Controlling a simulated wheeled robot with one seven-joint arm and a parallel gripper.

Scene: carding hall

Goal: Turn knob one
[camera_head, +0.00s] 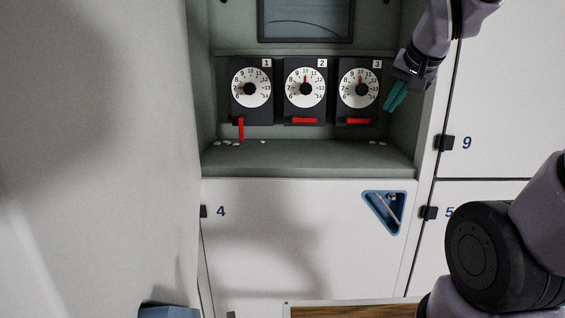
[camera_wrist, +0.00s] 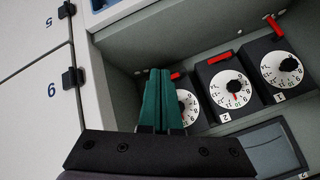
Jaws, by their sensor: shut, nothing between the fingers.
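Knob one (camera_head: 250,88) is a black knob on a white numbered dial, on the dark panel marked 1, leftmost of three. Its red pointer looks turned to the left, near the low numbers. A red lever (camera_head: 241,130) below it hangs down. Knob one also shows at the right of the wrist view (camera_wrist: 290,65), upside down, with its red lever (camera_wrist: 275,25). My gripper (camera_head: 393,101) has teal fingers and is shut and empty, right of panel 3 and well apart from knob one. In the wrist view the fingers (camera_wrist: 160,72) partly cover dial three.
Knob two (camera_head: 305,89) and knob three (camera_head: 361,89) have pointers up and red levers horizontal. The panels stand in a grey recess above a ledge (camera_head: 300,156) with small white bits. A dark screen (camera_head: 305,20) is above; a white cabinet wall (camera_head: 435,130) borders the right.

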